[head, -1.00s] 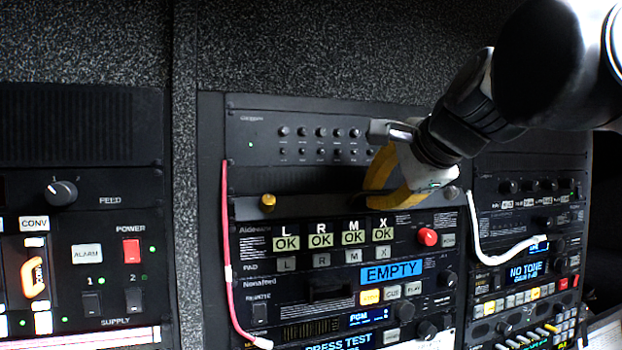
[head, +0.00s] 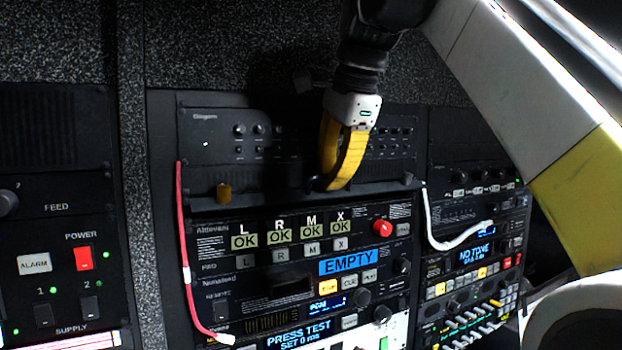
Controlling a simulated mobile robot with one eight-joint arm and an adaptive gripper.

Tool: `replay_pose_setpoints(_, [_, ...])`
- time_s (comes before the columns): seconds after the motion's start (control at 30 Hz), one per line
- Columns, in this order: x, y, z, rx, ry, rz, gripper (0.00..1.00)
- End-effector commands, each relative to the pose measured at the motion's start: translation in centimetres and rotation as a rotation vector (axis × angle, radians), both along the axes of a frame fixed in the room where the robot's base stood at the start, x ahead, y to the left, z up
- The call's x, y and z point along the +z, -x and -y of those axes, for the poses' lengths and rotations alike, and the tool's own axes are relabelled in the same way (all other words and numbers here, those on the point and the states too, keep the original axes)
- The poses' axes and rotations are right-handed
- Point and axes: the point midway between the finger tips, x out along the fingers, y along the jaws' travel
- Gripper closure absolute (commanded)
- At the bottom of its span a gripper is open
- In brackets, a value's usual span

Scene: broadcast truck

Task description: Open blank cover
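The blank cover (head: 275,198) is a plain dark strip in the middle rack, between the upper unit with small knobs and the unit with the OK displays. A brass thumbscrew (head: 223,192) stands at its left end, and a small dark knob (head: 407,178) shows at its right end. My gripper (head: 328,184) points down in front of the strip, right of its middle. Its yellow fingers curve to the left, with their tips close to a small dark part at the strip. Whether the tips touch or grip it is unclear. The fingers hide part of the strip and the unit behind.
A red cable (head: 182,250) hangs along the middle rack's left side and a white cable (head: 455,243) loops at its right. A red button (head: 382,228) sticks out below the strip. A power panel (head: 60,260) stands at left. My arm covers the upper right.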

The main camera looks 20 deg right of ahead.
Motion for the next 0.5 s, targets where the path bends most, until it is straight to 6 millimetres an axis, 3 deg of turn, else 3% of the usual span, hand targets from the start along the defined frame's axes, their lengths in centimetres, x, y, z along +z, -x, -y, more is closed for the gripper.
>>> replay_pose_setpoints(0.47, [0.07, -0.05, -0.05, 0.000, 0.001, -0.010, 1.00])
replay_pose_setpoints(0.5, [0.07, -0.05, -0.05, 0.000, 0.001, -0.010, 0.85])
